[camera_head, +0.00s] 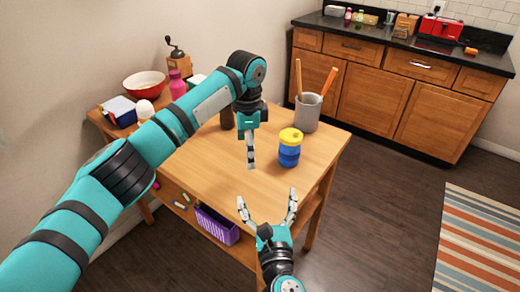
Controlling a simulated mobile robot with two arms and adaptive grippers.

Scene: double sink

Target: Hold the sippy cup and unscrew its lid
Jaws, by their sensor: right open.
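The sippy cup (289,155) stands upright near the right side of the wooden table. It has a blue body and a yellow lid (291,135) on top. My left gripper (251,166) points down just left of the cup, apart from it. Its fingers show edge-on, so their opening is hidden. My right gripper (268,200) is open and empty, in front of and below the cup, with its fingers spread toward the table's front edge. It does not touch the cup.
A grey utensil holder (307,112) with wooden tools stands close behind the cup. A dark brown item (227,119) is partly hidden behind my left arm. A bowl (144,84), a pink bottle (178,86) and a grinder (177,58) are at the back left. The table's (215,160) front middle is clear.

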